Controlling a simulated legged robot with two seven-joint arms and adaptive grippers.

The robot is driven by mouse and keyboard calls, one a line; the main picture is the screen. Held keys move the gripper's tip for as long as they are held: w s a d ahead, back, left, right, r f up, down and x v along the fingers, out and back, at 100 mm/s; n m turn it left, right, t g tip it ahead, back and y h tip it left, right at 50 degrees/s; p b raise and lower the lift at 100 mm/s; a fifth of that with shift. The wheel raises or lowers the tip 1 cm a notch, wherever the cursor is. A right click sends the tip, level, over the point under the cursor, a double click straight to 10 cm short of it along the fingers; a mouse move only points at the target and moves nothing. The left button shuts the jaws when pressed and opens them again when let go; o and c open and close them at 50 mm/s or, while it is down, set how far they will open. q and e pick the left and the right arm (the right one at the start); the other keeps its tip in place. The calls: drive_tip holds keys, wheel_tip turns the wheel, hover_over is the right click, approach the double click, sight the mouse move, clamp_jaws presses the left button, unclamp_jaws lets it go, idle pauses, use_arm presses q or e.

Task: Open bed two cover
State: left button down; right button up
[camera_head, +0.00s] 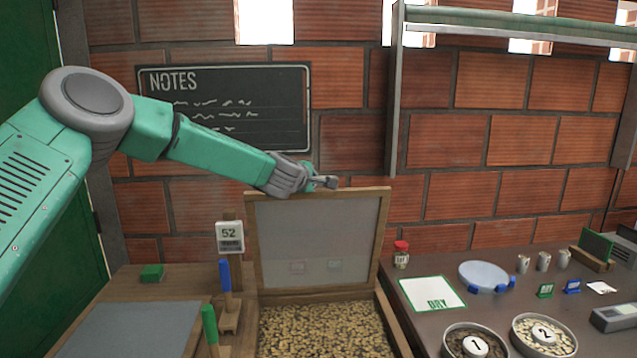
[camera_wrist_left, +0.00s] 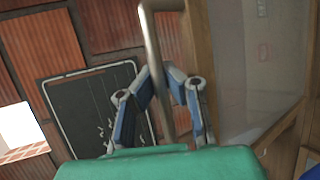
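A wood-framed cover (camera_head: 316,240) with a pale grey panel stands raised, nearly upright, at the back of a bed of beans (camera_head: 322,332) in the head view. I cannot read which bed number it is. My left gripper (camera_head: 328,182) is at the cover's top edge. In the left wrist view, the fingers of my left gripper (camera_wrist_left: 159,72) close on both sides of a metal bar handle (camera_wrist_left: 153,40), with the cover frame (camera_wrist_left: 200,65) just to the right. My right gripper is not in view.
A grey cover (camera_head: 130,332) lies flat in a wood frame at left. Blue-handled (camera_head: 225,277) and green-handled (camera_head: 210,325) tools stand between the beds. A dark table (camera_head: 450,300) at right holds bowls, cups and a DRY card. A brick wall (camera_head: 440,200) stands close behind.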

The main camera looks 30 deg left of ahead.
use_arm(q)
drive_tip(key=shift+a+r, duration=0.1)
drive_tip(key=shift+r, duration=0.05)
drive_tip(key=c, duration=1.6)
unclamp_jaws()
drive_tip(key=shift+s+a, duration=0.15)
